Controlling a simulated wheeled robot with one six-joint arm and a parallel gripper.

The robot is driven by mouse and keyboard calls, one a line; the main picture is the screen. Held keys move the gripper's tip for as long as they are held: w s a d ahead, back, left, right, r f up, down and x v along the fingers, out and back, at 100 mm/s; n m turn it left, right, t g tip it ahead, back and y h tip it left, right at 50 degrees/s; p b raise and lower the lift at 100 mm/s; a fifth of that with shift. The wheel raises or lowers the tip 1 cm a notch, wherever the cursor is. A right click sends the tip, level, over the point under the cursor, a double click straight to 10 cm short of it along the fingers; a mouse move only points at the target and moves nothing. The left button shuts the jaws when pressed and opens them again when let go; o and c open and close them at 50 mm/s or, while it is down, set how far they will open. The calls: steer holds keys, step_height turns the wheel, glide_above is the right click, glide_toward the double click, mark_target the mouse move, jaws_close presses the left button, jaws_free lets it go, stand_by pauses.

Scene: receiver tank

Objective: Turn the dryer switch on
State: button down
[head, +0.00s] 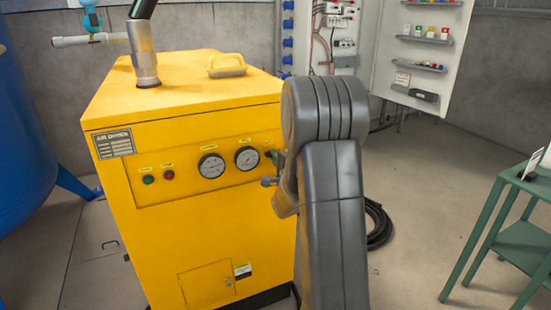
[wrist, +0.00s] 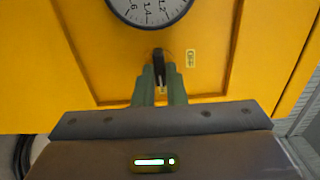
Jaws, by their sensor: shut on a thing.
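The yellow air dryer (head: 205,235) stands left of centre in the head view. Its front panel carries two gauges, a green button and a red button. The dryer switch (wrist: 159,62) is a small black handle on the panel below a gauge in the wrist view. My gripper (wrist: 159,85) has its two green fingers closed around the lower part of this black handle. In the head view my arm hides most of the gripper, and the switch is largely covered. A small label (wrist: 191,58) sits right of the handle in the wrist view; its text is too small to read.
A pressure gauge (wrist: 150,8) is just above the switch. A blue tank (head: 20,140) stands at the left. A green stand (head: 497,235) is at the right, and a black hose (head: 378,225) lies on the floor behind my arm. An open cabinet (head: 425,55) is at the back.

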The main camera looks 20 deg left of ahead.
steer(key=c, duration=1.5)
jaws_free()
steer(key=shift+d, duration=0.1)
steer(key=v, duration=1.3)
steer(key=shift+s+d+p, duration=0.2)
steer(key=shift+s+p, duration=0.1)
steer(key=shift+p, duration=0.05)
steer(key=shift+w+a, duration=0.1)
steer(key=x, duration=1.3)
steer(key=shift+w+a+b, duration=0.2)
steer(key=shift+b, duration=0.2)
